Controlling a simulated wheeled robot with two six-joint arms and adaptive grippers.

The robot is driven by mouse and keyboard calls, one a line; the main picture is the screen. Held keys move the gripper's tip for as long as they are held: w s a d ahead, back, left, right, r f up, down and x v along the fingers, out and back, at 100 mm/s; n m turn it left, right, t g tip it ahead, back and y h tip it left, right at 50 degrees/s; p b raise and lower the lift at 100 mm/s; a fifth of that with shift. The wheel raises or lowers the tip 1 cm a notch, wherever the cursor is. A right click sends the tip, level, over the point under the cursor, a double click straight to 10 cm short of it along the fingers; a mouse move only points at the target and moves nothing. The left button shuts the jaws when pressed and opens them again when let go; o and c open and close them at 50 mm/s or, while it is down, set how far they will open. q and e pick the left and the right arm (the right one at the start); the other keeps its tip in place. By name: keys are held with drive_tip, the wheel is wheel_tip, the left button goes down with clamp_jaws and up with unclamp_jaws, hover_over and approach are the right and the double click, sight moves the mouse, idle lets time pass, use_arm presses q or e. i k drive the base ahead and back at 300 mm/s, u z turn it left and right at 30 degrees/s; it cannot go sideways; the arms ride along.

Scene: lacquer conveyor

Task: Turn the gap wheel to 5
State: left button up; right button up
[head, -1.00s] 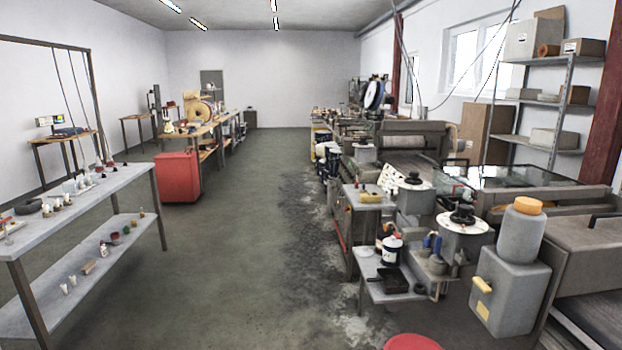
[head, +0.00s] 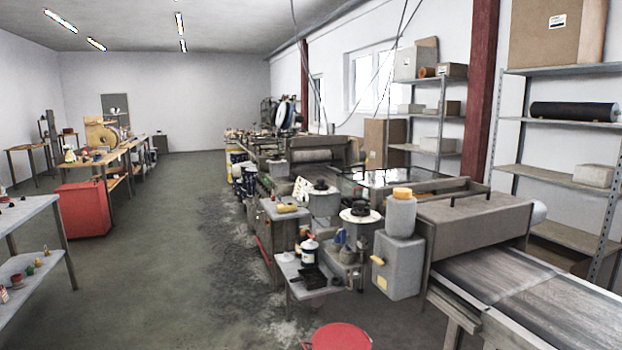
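The lacquer conveyor line runs along the right side in the head view. Its near end is a grey hooded unit (head: 452,221) with a dark belt (head: 520,290) coming out toward the lower right. Farther back is a machine section with a roller (head: 312,155). A gap wheel cannot be made out at this distance; several round dark-topped parts, such as the one on a white disc (head: 360,214), stand beside the line, and I cannot tell what they are. Neither of my grippers is in view.
A side shelf (head: 305,277) with bottles and a dark tray juts into the aisle. A red round top (head: 338,337) is at the bottom edge. A red cabinet (head: 83,210) and a grey table (head: 28,209) stand left. The floor (head: 170,270) between is clear.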

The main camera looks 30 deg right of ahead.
sight(321, 185)
drive_tip(key=u, duration=0.05)
drive_tip(key=i, duration=1.75)
drive_tip(key=z, duration=0.45)
drive_tip(key=i, duration=1.05)
drive_tip(key=z, duration=1.5)
drive_tip(key=i, duration=0.8)
drive_tip(key=z, duration=1.15)
drive_tip(key=i, duration=0.2)
drive_tip(key=z, duration=0.05)
